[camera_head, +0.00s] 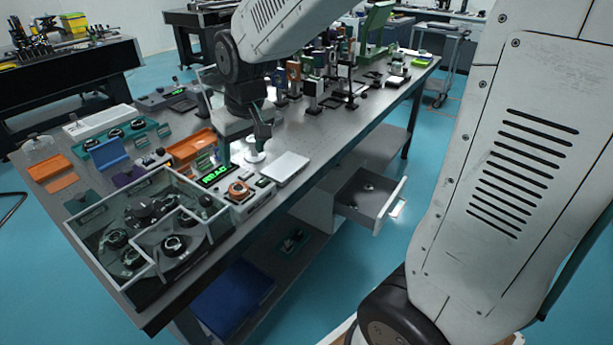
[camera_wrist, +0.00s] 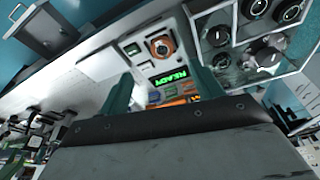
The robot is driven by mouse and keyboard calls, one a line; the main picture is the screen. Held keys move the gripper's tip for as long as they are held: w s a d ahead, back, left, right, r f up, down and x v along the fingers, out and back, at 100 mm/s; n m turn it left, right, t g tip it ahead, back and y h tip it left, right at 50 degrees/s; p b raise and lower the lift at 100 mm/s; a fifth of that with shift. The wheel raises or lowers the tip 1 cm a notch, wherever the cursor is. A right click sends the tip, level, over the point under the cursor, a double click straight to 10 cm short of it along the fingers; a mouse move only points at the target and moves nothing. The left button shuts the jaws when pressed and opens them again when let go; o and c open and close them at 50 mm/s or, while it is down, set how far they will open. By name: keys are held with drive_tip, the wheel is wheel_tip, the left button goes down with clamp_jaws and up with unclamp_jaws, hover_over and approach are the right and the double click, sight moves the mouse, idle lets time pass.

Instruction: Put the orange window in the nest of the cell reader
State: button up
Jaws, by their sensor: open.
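The cell reader (camera_head: 250,204) is a pale box near the front edge of the table, with a lit green display. In the wrist view its display (camera_wrist: 170,77) appears to read READY. The orange window (camera_head: 238,189) is a round orange ring around a darker centre, and it sits at the reader's nest. It also shows in the wrist view (camera_wrist: 162,46), beyond the fingertips. My gripper (camera_head: 242,157) is open with teal fingers, above and behind the reader, apart from the ring. Nothing shows between its fingers (camera_wrist: 158,72). I cannot tell whether the ring lies fully flat.
A clear-walled enclosure (camera_head: 122,212) with round black-rimmed parts stands left of the reader. A white flat plate (camera_head: 286,168) lies to its right. Orange trays (camera_head: 193,145) lie behind. An open drawer (camera_head: 366,192) juts out below the table. Optical mounts crowd the far end.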

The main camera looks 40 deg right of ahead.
drive_tip(key=s+d+r+g, duration=0.1)
drive_tip(key=s+r, duration=0.1)
drive_tip(key=s, duration=1)
drive_tip(key=s+d+r+m, duration=0.1)
drive_tip(key=s+r, duration=0.1)
drive_tip(key=s, duration=1)
drive_tip(key=shift+s+d+r+g, duration=0.3)
drive_tip(key=shift+s+r+g, duration=0.05)
drive_tip(key=shift+s+g, duration=0.05)
